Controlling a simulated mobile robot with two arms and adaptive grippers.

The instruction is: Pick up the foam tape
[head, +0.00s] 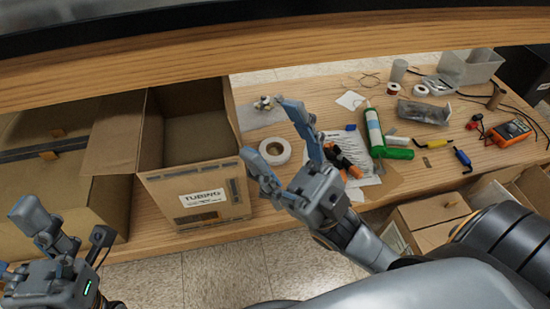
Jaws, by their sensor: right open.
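A white tape roll (273,152), which looks like the foam tape, lies flat on the wooden bench just right of the cardboard box. My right gripper (266,128) is open and empty, with its two fingers spread on either side of the roll in the head view. The lower finger covers part of the roll's left side. I cannot tell how high the fingers are above the bench. My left gripper (17,238) is at the lower left, with its fingers apart and nothing seen between them, away from the roll.
An open cardboard box labelled TUBING (201,197) stands left of the roll. A green bottle (374,130), an orange multimeter (507,133), smaller rolls and tools lie to the right. A wooden shelf edge (270,45) crosses the top. More cartons (432,212) stand lower right.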

